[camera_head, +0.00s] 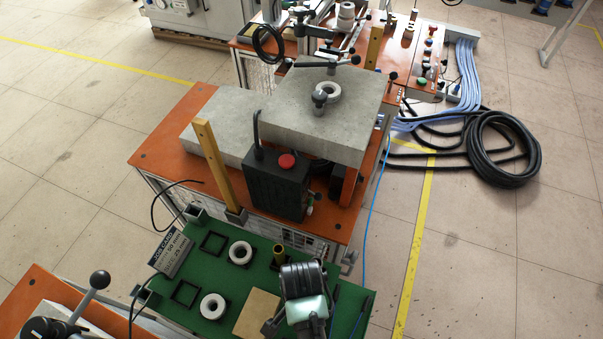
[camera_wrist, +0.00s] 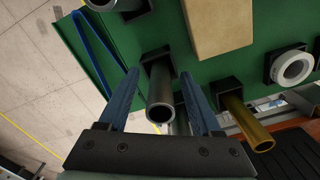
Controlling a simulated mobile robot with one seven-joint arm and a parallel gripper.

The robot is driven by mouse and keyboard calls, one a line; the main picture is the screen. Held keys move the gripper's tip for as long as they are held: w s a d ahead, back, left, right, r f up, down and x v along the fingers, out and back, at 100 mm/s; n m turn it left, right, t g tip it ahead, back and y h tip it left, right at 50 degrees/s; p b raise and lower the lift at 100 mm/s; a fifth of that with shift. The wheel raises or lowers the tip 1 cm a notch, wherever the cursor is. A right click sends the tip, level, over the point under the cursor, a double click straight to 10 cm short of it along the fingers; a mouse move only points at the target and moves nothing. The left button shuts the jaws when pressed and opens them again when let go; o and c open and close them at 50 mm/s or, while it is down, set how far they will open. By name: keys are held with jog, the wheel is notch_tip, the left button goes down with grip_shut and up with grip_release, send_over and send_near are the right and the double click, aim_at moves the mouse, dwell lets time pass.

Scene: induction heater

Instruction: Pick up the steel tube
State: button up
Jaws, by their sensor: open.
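A grey steel tube (camera_wrist: 160,98) stands in a black square holder (camera_wrist: 157,62) on the green board (camera_wrist: 140,42) in the wrist view, its open end facing the camera. My gripper (camera_wrist: 160,80) is open, with one finger on each side of this tube; small gaps show between tube and fingers. A lighter grey tube (camera_wrist: 199,17) stands at the top edge. A brass tube (camera_wrist: 248,128) stands to the right of my gripper, and it also shows in the head view (camera_head: 279,254). In the head view my wrist covers the steel tube's place.
A tan block (camera_wrist: 215,25) lies beyond the steel tube. White rings (camera_head: 240,252) sit in black square holders on the green board. A wooden post (camera_head: 216,165) and a black box with a red button (camera_head: 287,161) stand on the orange bench behind.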

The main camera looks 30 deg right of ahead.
grip_shut()
dwell(0.5)
notch_tip(320, 180, up, 18)
jog(key=p, duration=0.8)
jog(key=shift+f+p, duration=0.2)
jog(key=shift+p, duration=0.2)
jog(key=shift+f, duration=0.1)
